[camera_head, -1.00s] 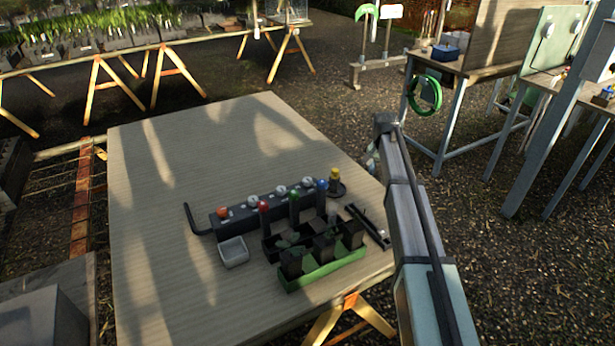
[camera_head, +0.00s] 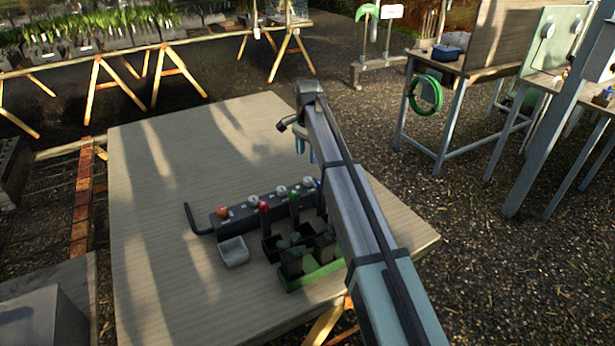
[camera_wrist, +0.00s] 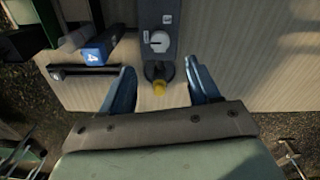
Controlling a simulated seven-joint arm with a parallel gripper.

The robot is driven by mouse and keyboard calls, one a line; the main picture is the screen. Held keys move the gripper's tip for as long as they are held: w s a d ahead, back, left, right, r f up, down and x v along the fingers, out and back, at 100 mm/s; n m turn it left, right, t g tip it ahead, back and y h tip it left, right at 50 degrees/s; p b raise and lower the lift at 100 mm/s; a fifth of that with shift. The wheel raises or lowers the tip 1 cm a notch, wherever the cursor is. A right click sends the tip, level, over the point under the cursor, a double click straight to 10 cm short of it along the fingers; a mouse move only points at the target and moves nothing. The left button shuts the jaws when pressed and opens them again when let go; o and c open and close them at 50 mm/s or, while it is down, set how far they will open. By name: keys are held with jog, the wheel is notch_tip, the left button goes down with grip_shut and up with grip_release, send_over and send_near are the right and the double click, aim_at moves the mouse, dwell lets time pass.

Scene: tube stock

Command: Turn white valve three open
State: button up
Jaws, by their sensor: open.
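A long dark valve block (camera_head: 236,216) lies on the table. It carries an orange knob (camera_head: 222,211) at its left end and three white valves: left (camera_head: 253,202), middle (camera_head: 281,191) and right (camera_head: 307,182). Their number labels are too small to read in the head view. My gripper (camera_head: 306,156) is open and empty, above the table beyond the block's right end. In the wrist view its blue fingers (camera_wrist: 159,68) are spread wide, with a white valve (camera_wrist: 158,41) just ahead of them and nothing between them touching.
A yellow-topped dark piece (camera_wrist: 158,87) stands at the block's end, between my fingers in the wrist view. A blue tag marked 4 (camera_wrist: 92,54) is left of it. A grey tray (camera_head: 233,252) and a green-based pot rack (camera_head: 310,276) stand in front. The table's left side is clear.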

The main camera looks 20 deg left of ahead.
aim_at(308, 179)
notch_tip(308, 179, down, 10)
dwell(0.5)
jog(key=shift+c, duration=0.2)
jog(key=c, duration=1)
